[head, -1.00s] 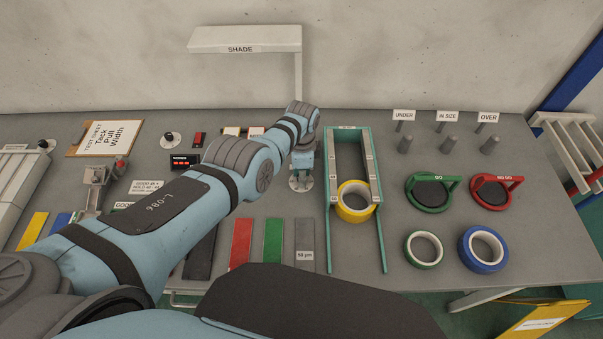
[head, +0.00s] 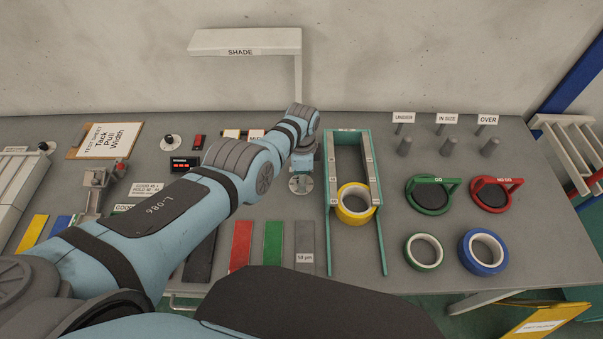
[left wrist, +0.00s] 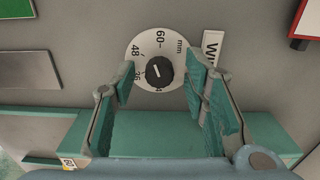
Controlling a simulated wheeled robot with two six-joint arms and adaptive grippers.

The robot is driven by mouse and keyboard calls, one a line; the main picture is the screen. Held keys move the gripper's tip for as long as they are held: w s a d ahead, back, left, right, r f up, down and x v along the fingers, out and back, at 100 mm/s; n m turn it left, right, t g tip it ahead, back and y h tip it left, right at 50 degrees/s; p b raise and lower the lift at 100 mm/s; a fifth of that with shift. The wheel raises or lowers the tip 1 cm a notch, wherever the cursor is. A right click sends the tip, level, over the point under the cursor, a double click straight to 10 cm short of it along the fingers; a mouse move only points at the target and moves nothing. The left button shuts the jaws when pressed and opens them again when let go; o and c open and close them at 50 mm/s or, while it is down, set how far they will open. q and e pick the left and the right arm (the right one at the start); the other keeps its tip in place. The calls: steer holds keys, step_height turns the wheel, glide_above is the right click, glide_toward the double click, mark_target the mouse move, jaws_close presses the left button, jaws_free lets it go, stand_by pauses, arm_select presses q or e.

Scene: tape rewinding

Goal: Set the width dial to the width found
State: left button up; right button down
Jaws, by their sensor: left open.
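The width dial is a white disc (left wrist: 142,45) marked 60, 48, 36 and mm, with a black knob (left wrist: 160,72) bearing a short white mark. The mark slants up and left, but its exact reading is hard to tell. A partly hidden "W" label (left wrist: 212,46) stands beside it. In the head view the dial (head: 300,185) sits left of the green width frame (head: 331,170). My left gripper (left wrist: 160,78) is open, with its fingers apart on either side of the knob and not closed on it. My right gripper is not in view.
A yellow tape roll (head: 356,203) sits in the green frame. Green (head: 424,251) and blue (head: 483,251) rolls lie to the right, below the GO (head: 433,193) and NO GO (head: 491,194) rings. A shade (head: 245,40) overhangs the back. Colored strips lie in front of the dial.

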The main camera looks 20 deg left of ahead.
arm_select(q)
steer(key=shift+r, duration=0.15)
step_height(320, 180, up, 12)
stand_by(0.6)
